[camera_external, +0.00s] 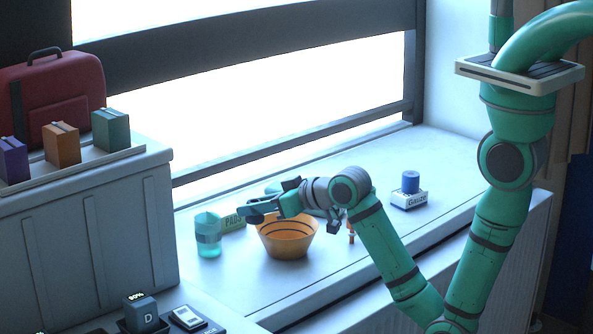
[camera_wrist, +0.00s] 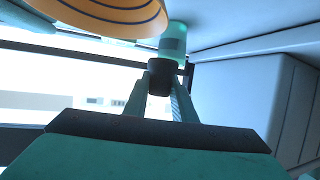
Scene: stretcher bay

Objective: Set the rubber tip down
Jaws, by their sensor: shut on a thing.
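My gripper (camera_external: 258,198) reaches left over the bowl, above the window sill, with its fingers close to the teal cup. In the wrist view my gripper (camera_wrist: 160,97) is shut on the rubber tip (camera_wrist: 160,76), a short dark cylinder between the two fingertips. In the external view I cannot make the tip out clearly from the fingers.
An orange striped bowl (camera_external: 287,240) stands below my gripper; it also shows in the wrist view (camera_wrist: 105,14). A gauze box (camera_external: 409,199) bears a blue cylinder (camera_external: 411,181).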

